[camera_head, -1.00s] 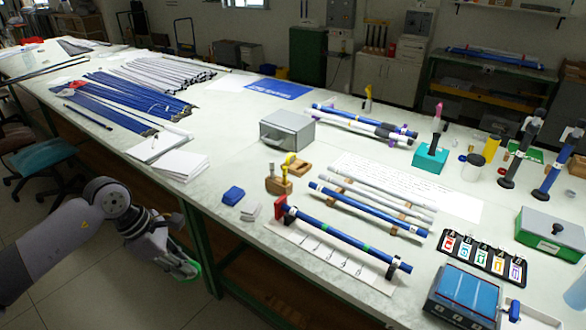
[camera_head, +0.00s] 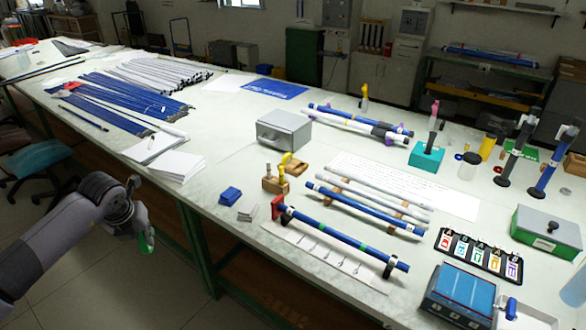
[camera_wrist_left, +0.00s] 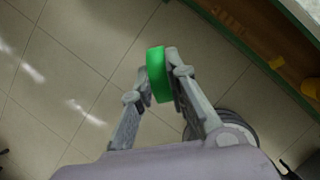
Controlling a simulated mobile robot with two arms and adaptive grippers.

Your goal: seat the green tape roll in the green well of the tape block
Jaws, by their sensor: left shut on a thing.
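The green tape roll (camera_head: 149,240) is a bright green ring. My left gripper (camera_head: 145,230) is shut on it, off the table's near side, over the floor. In the left wrist view the roll (camera_wrist_left: 156,75) shows edge-on between the two fingertips of the left gripper (camera_wrist_left: 160,80). I cannot make out a green well for certain at this size. My right gripper is not in view.
The long table (camera_head: 230,165) has its near edge between my left gripper and the black block. A blue rod (camera_head: 340,240) on a stand, a grey box (camera_head: 285,131) and a blue-topped box (camera_head: 465,292) stand on it.

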